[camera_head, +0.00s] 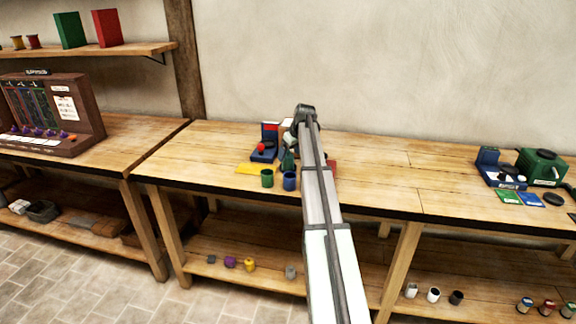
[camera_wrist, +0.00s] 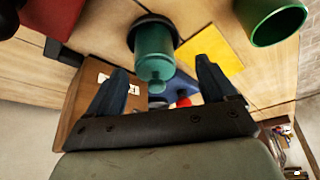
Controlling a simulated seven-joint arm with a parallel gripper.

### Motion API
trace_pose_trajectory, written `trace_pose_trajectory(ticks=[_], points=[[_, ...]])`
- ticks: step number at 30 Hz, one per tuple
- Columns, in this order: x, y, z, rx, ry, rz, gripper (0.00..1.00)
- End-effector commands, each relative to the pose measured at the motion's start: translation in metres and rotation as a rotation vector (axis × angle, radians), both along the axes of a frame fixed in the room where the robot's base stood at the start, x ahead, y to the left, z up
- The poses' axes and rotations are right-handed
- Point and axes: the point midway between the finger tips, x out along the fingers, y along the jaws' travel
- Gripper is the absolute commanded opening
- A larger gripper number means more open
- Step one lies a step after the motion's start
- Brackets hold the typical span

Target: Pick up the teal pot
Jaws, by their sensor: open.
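The teal pot (camera_wrist: 154,52) is a rounded teal vessel with a narrower knob-like top, and a dark ring shows around its far end. In the head view it is a small teal shape (camera_head: 288,161) on the middle bench, partly hidden by my arm. My gripper (camera_wrist: 162,68) is open, with one dark blue finger on each side of the pot's top in the wrist view. Gaps show between the pot and both fingers. I cannot tell how far down the fingers reach beside it.
Close by are a green cup (camera_head: 267,178), a blue cup (camera_head: 289,181), a yellow sheet (camera_wrist: 216,47), a blue device with a red ball (camera_head: 262,148) and a wooden box (camera_wrist: 78,98).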

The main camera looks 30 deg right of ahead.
Motion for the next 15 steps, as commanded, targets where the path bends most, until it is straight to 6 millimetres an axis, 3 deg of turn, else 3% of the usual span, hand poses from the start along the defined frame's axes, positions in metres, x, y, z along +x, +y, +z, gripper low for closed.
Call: trace_pose_trajectory(ticks=[5,15], points=[[0.004,-0.002,-0.008,0.000,0.000,0.000,0.84],[0.022,-0.004,-0.045,0.000,0.000,0.001,0.84]])
